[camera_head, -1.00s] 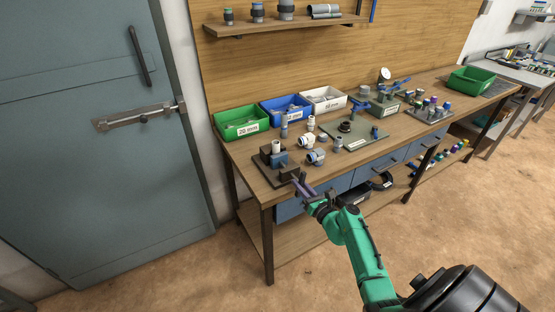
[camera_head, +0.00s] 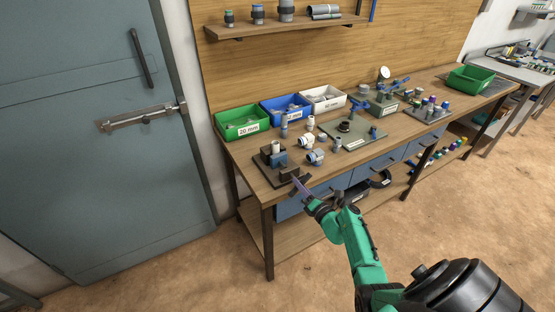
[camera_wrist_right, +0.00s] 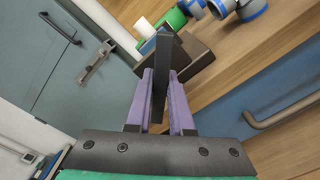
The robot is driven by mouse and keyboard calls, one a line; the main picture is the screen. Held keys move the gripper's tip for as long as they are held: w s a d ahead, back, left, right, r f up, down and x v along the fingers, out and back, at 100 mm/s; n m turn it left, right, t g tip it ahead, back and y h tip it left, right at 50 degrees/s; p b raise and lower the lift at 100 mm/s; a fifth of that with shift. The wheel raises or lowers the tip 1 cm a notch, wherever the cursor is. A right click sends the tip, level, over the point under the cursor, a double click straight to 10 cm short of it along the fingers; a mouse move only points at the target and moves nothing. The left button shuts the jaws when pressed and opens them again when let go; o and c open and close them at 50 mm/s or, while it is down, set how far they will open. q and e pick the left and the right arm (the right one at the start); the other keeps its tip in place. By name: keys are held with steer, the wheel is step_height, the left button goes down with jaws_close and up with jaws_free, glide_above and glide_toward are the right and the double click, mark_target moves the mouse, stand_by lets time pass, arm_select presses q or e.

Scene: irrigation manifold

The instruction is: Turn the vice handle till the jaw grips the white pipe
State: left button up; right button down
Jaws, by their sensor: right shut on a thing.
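The vice (camera_head: 284,174) is dark with a blue part (camera_head: 279,158), and stands at the left front corner of the workbench. The white pipe (camera_head: 275,147) stands upright in it. I cannot tell whether the jaw touches the pipe. My right gripper (camera_head: 299,183), with purple fingers, is at the vice's front, past the bench edge. In the right wrist view my right gripper (camera_wrist_right: 164,88) is shut on the dark, flat vice handle (camera_wrist_right: 159,70), which sticks up between the fingers. A dark vice block (camera_wrist_right: 195,57) is behind it. My left gripper is not in view.
Pipe fittings (camera_head: 315,157) lie right of the vice. Green (camera_head: 243,133), blue (camera_head: 286,116) and white bins (camera_head: 325,107) stand behind. Blue drawers (camera_head: 330,187) are under the bench top. A grey door (camera_head: 90,140) is at the left. The floor in front is clear.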

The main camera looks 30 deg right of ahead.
steer(key=c, duration=0.7)
jaws_free()
steer(key=shift+s, duration=0.25)
steer(key=s+p, duration=0.2)
steer(key=s, duration=0.4)
steer(key=shift+s+a+p, duration=0.1)
steer(key=shift+s+p, duration=0.15)
steer(key=shift+p, duration=0.15)
